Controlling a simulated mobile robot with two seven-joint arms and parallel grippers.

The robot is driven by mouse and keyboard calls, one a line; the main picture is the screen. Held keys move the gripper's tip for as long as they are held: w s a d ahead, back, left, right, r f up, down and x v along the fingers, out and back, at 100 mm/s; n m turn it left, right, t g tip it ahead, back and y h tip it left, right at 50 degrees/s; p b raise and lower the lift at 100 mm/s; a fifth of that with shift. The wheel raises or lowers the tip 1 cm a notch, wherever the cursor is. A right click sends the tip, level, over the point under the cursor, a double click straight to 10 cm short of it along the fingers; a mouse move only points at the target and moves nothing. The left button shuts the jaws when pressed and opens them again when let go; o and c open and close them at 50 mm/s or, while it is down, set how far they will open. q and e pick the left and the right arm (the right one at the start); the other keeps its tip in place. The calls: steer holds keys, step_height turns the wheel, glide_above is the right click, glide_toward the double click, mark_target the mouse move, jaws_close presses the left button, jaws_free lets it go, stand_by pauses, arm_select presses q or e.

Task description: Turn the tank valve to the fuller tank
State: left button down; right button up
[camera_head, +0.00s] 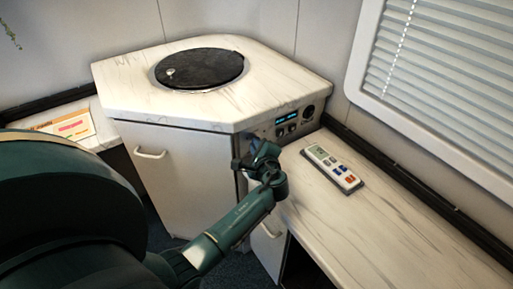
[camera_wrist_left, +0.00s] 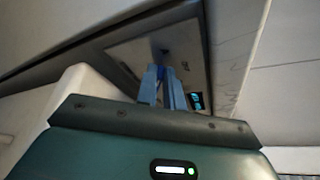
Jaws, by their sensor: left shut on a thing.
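My left gripper (camera_head: 256,152) reaches the left end of a grey control panel (camera_head: 300,122) on the side of the corner cabinet. In the left wrist view its blue fingers (camera_wrist_left: 162,78) are close together against the panel (camera_wrist_left: 188,62). They are shut on a small part there, apparently the tank valve, which the fingers almost wholly hide. Small lit blue displays (camera_head: 287,118) sit on the panel to the right of the gripper; one display also shows in the left wrist view (camera_wrist_left: 196,101). Their readings are too small to tell. My right gripper is not in view.
The white marbled cabinet top (camera_head: 125,85) holds a round black lid (camera_head: 205,68). A grey remote (camera_head: 332,168) lies on the lower right counter (camera_head: 345,220). A paper (camera_head: 68,127) lies on the left counter. A blind-covered window (camera_head: 440,70) is at the right.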

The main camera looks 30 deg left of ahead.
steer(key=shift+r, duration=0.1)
arm_select(q)
steer(key=c, duration=1.9)
jaws_free()
steer(key=shift+c, duration=0.2)
steer(key=o, duration=0.4)
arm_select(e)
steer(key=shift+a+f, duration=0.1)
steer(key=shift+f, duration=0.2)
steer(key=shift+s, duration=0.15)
